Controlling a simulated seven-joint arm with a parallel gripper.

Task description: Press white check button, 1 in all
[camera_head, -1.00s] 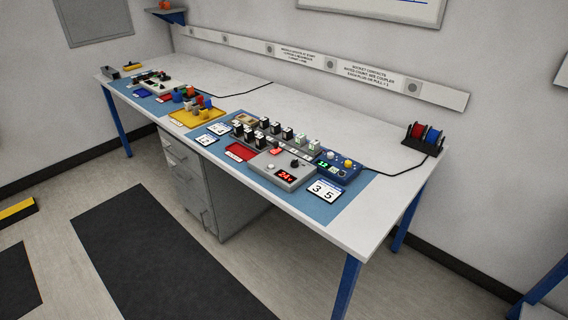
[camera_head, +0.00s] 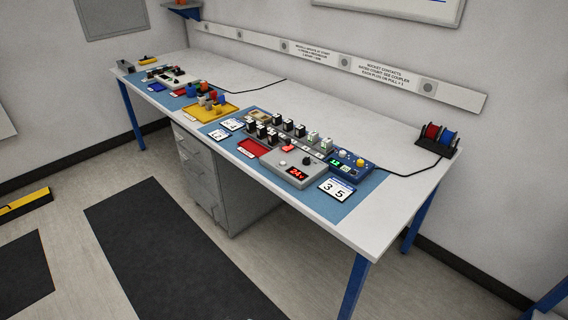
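A grey control box (camera_head: 309,176) with a red lit display, a dark knob and a small white button (camera_head: 283,162) sits at the front of the blue mat on the bench. Behind it to the right is a blue box (camera_head: 352,170) with a green lit display, a yellow knob and a white round button (camera_head: 343,154). Which white button is the check button is too small to tell. My gripper is not in view.
The white bench (camera_head: 408,178) carries black-and-white modules (camera_head: 288,125), a red tray (camera_head: 252,148), a yellow tray (camera_head: 198,114) and number cards (camera_head: 337,189). A reel stand (camera_head: 437,139) with a black cable stands at the right end.

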